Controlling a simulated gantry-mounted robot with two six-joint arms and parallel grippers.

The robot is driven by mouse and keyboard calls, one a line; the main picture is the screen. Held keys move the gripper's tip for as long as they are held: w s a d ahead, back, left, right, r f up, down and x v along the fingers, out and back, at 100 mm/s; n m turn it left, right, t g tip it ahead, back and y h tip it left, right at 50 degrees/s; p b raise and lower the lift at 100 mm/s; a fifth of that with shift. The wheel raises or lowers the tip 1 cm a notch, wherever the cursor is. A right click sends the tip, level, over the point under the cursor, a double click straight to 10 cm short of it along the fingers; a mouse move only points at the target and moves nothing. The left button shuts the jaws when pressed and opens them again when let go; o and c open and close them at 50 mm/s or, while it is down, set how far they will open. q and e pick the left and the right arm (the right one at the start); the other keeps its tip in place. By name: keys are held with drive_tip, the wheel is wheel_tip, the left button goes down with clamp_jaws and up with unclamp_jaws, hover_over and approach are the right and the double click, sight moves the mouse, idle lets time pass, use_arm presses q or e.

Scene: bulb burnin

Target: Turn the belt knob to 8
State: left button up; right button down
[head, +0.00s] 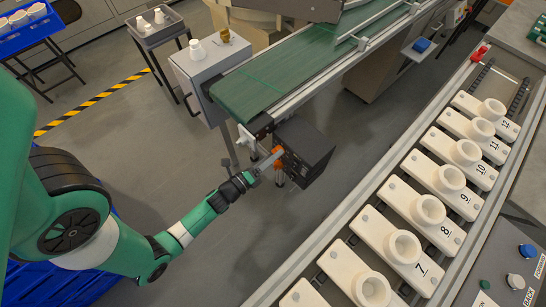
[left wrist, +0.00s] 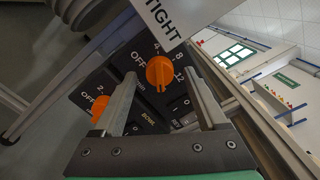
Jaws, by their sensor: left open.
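A dark control box (head: 304,152) is mounted below the end of the green conveyor belt. In the left wrist view its panel carries an orange knob (left wrist: 160,73) with the marks OFF, 4, 8 and 12 around it. A second orange knob (left wrist: 100,108), near OFF and 2, is partly hidden by a finger. I cannot read which is the belt knob or tell exactly where either points. My left gripper (head: 270,162) is open at the panel; in its wrist view the fingers (left wrist: 160,84) flank the first knob. I cannot tell whether they touch it. My right gripper is not in view.
The green conveyor belt (head: 278,78) runs to the upper right. A rack with numbered white sockets (head: 429,210) stands at the right. A white label reading TIGHT (left wrist: 165,22) partly covers the wrist view. Open grey floor (head: 300,215) lies below the control box.

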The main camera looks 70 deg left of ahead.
use_arm(q)
drive_tip(key=shift+w, duration=0.15)
clamp_jaws()
idle(0.4)
drive_tip(key=shift+n, duration=0.3)
drive_tip(key=shift+a+n+p, duration=0.1)
drive_tip(key=shift+n+p, duration=2.35)
drive_tip(key=shift+n, duration=9.15)
